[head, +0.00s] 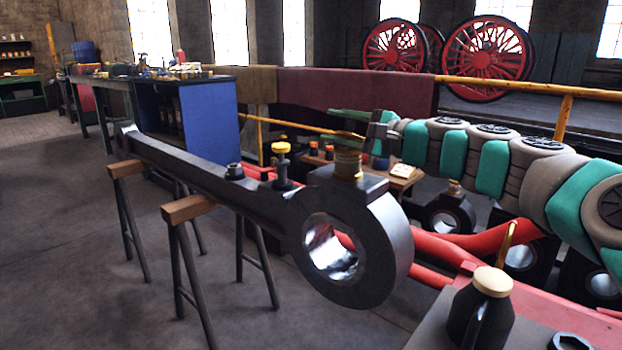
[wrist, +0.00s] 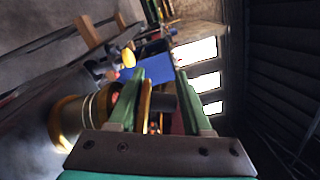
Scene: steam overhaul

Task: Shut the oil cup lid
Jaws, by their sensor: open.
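The brass oil cup (head: 347,164) stands on top of the big ring end of the long dark rod (head: 205,172). It also shows at the left of the wrist view (wrist: 72,122), below my gripper in the room. My gripper (head: 334,124) is just above the cup in the head view, its green fingers apart and pointing left. In the wrist view the two fingers (wrist: 158,74) are spread, with no object clearly held between them.
A brass-capped oil can (head: 482,310) is at front right. A yellow railing (head: 300,127) runs behind. Floor at left is clear.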

